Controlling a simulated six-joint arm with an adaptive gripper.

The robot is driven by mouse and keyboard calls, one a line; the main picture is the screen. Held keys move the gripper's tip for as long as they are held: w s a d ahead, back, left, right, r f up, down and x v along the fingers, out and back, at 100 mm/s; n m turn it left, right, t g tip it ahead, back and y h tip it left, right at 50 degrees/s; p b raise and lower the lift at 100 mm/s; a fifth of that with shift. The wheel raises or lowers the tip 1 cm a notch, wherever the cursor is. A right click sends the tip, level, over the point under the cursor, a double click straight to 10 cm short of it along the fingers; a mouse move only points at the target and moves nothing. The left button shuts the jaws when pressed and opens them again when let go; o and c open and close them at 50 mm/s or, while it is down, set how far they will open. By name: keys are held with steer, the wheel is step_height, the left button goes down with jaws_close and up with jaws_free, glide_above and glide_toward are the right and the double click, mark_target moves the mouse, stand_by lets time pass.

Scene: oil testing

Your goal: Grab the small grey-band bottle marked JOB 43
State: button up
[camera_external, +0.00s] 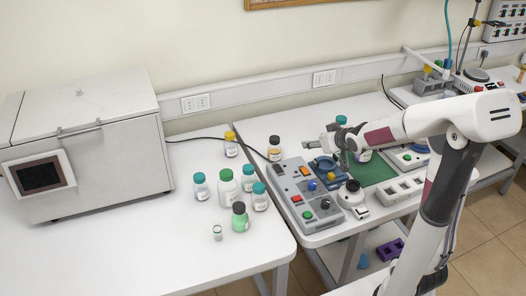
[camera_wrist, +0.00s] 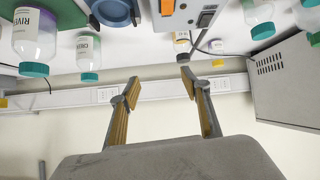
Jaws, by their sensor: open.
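My gripper (camera_external: 328,140) is open and empty above the right-hand table, pointing left. In the wrist view my gripper (camera_wrist: 159,90) shows two spread fingers with bare wall between them. No label reading JOB 43 is legible in either view. A very small pale bottle (camera_external: 217,233) stands upright at the front of the left table, well apart from my gripper; its band and marking are too small to tell. A dark-capped bottle (camera_external: 274,148) stands nearer, at the back left of the right table; its label is unreadable.
The left table holds a large white machine (camera_external: 85,140), a green-capped bottle (camera_external: 227,188), a dark-capped green bottle (camera_external: 239,217) and several others close together. A control box (camera_external: 306,193) lies below my gripper. The wrist view, inverted, shows a bottle marked RIVER (camera_wrist: 35,38).

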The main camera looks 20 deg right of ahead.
mark_target(278, 142)
steer(key=w+a+f+y, duration=0.1)
steer(key=w+f, duration=0.1)
steer(key=w, duration=0.1)
steer(key=w+a+f+n+t+y, duration=0.1)
steer(key=w+a+f, duration=0.1)
steer(key=w, duration=0.1)
steer(key=w+a+f+t, duration=0.1)
steer(key=w+a+f, duration=0.1)
steer(key=w+f, duration=0.1)
steer(key=shift+w+a+f+y, duration=0.1)
steer(key=shift+w+a+y, duration=0.05)
steer(key=shift+w+y, duration=0.35)
steer(key=shift+w+a+f+n, duration=0.3)
steer(key=shift+w+f, duration=0.05)
steer(key=shift+w, duration=0.15)
steer(key=shift+x, duration=1.2)
steer(key=shift+w, duration=0.1)
steer(key=shift+x, duration=2.5)
steer(key=shift+w+r, duration=0.1)
steer(key=shift+r, duration=0.05)
jaws_close()
